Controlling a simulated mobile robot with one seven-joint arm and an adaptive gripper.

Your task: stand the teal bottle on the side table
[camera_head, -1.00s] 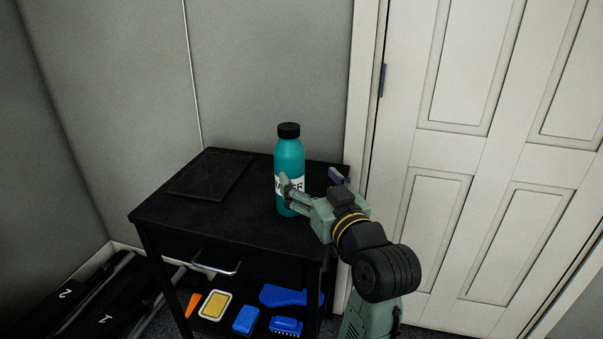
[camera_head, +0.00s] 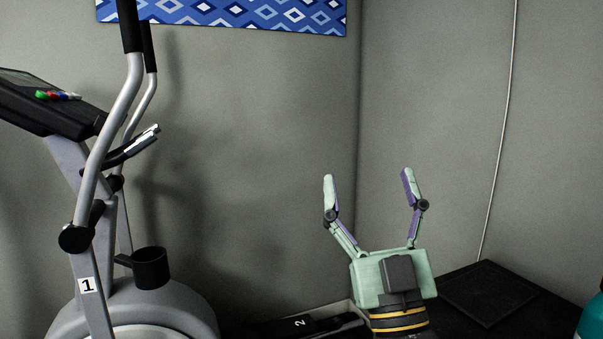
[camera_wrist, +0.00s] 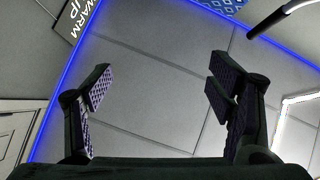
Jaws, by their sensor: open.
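The teal bottle (camera_head: 592,318) is cut off at the lower right edge of the head view; only a strip of its teal side and a bit of white label show. It stands at the right of the black side table (camera_head: 540,322), whose top shows in part at the lower right. My gripper (camera_head: 368,180) is raised left of the bottle, well apart from it, with its fingers spread and pointing up. It is open and empty. In the wrist view, the two fingers (camera_wrist: 158,90) stand wide apart with only ceiling between them.
A dark flat square panel (camera_head: 488,292) lies on the table top. An elliptical machine (camera_head: 95,230) marked 1 stands at the left, with a black cup holder (camera_head: 151,268). A blue patterned banner (camera_head: 225,12) hangs on the wall. The wrist view shows a "WARM UP" sign (camera_wrist: 75,18).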

